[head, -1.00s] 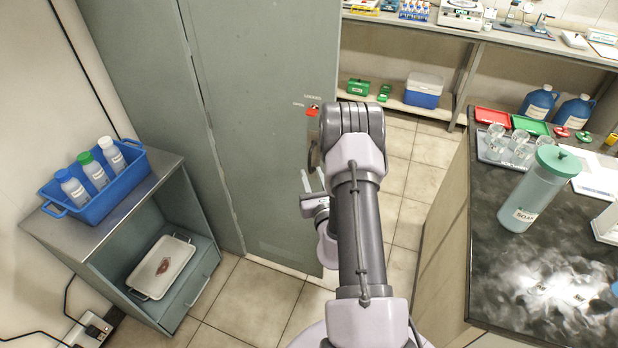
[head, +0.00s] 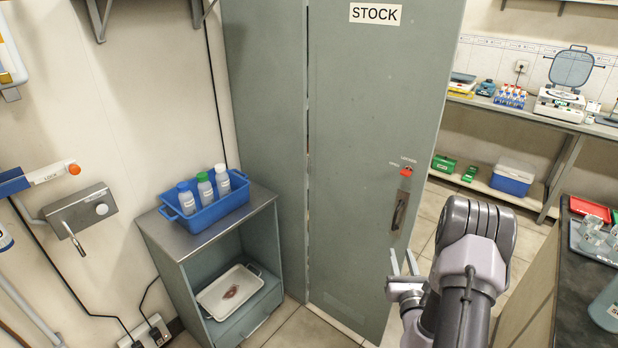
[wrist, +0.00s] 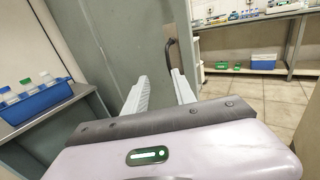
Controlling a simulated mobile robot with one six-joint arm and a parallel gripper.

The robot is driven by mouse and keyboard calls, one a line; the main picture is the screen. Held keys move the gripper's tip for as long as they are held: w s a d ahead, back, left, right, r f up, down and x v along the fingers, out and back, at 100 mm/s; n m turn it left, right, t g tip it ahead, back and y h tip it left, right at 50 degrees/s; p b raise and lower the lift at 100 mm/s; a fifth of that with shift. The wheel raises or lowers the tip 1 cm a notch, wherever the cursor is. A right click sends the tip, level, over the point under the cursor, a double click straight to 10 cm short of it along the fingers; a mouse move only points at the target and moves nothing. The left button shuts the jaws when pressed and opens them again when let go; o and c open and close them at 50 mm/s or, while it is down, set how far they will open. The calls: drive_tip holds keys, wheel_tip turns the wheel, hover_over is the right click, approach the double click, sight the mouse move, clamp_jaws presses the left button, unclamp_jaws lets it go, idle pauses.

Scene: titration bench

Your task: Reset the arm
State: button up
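My gripper (head: 403,263) is at the lower right of the head view, in front of the grey STOCK cabinet (head: 365,130). In the wrist view its two pale fingers (wrist: 160,88) stand apart with nothing between them. My arm is bent, with its thick dark joint at the right. The cabinet's dark handle (head: 398,211) is beyond the fingers and apart from them in the head view. It also shows in the wrist view (wrist: 168,58), near the right fingertip.
A low grey stand (head: 168,240) left of the cabinet holds a blue bin (head: 207,213) of bottles and a white tray (head: 247,300). A dark worktop (head: 585,290) is close at the right. Open floor (head: 424,232) lies between cabinet and worktop.

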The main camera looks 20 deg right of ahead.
drive_tip(key=w+a+r+n+y, duration=0.3)
drive_tip(key=a+r+n+y, duration=0.4)
drive_tip(key=a, duration=0.5)
drive_tip(key=w+a+r+n+y, duration=0.4)
drive_tip(key=a+r+n+y, duration=0.2)
drive_tip(key=a+r+y, duration=0.55)
drive_tip(key=s+a+r+n+g+y, duration=0.1)
drive_tip(key=s+a+r+n+g, duration=0.1)
drive_tip(key=s+a+n+g, duration=0.7)
drive_tip(key=s+a+r+n+g, duration=0.15)
drive_tip(key=s+a+n, duration=0.45)
drive_tip(key=a, duration=0.6)
drive_tip(key=s+d+f+n+g+h, duration=0.1)
drive_tip(key=s+f+n+g+h, duration=0.15)
drive_tip(key=s+n+h, duration=0.65)
drive_tip(key=s+d+r+t, duration=0.2)
drive_tip(key=s+d, duration=0.1)
drive_tip(key=d, duration=0.3)
drive_tip(key=shift+s+r+t+h, duration=0.2)
drive_tip(key=shift+s+t+h, duration=0.1)
drive_tip(key=shift+s+h, duration=0.1)
